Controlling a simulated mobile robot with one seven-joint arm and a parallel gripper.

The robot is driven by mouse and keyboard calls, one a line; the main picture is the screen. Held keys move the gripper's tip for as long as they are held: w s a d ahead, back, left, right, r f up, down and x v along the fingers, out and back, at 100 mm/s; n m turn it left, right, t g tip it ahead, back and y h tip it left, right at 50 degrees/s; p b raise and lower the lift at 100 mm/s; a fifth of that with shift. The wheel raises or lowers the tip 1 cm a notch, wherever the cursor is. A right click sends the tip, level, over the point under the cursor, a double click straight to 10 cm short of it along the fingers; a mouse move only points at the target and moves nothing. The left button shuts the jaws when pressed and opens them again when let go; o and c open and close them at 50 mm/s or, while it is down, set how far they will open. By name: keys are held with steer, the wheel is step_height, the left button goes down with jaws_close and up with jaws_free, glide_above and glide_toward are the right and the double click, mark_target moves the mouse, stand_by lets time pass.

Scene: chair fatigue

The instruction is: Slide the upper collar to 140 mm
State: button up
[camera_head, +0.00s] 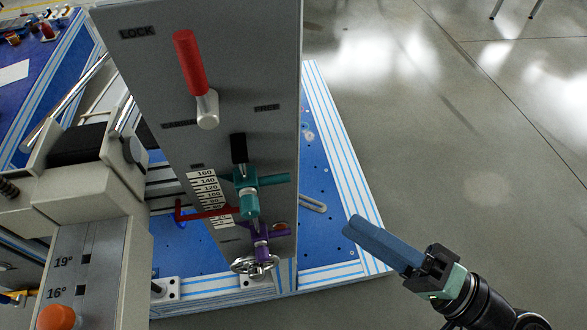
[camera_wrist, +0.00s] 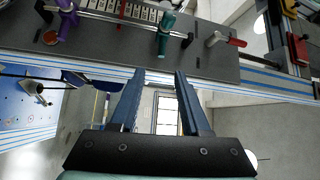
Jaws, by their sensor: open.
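The teal upper collar (camera_head: 247,195) sits on a vertical rod on the grey panel, right of the white scale (camera_head: 205,190) with printed heights up to 160. Its side arm points right, roughly level with the upper marks; I cannot read its exact height. The purple lower collar (camera_head: 263,241) is below it. A red pointer (camera_head: 205,213) crosses the scale. In the wrist view, the teal collar (camera_wrist: 165,36) and purple collar (camera_wrist: 68,18) lie sideways ahead of my fingers. My gripper (camera_head: 352,227) is open and empty, right of the panel and apart from it; its fingers (camera_wrist: 160,76) show spread.
A red-handled lever (camera_head: 190,65) sticks out above the collars, between LOCK and FREE labels. A metal handwheel (camera_head: 254,265) is below the purple collar. A beige machine body (camera_head: 100,190) stands at left. The blue base plate (camera_head: 325,235) is below; open floor lies right.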

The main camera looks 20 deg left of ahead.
steer(key=p, duration=0.5)
glide_toward(262, 179)
steer(key=w+f+x, duration=0.1)
steer(key=x, duration=0.6)
steer(key=shift+w+r, duration=0.2)
steer(key=shift+r, duration=0.05)
jaws_close()
steer(key=shift+f, duration=0.1)
stand_by(1.1)
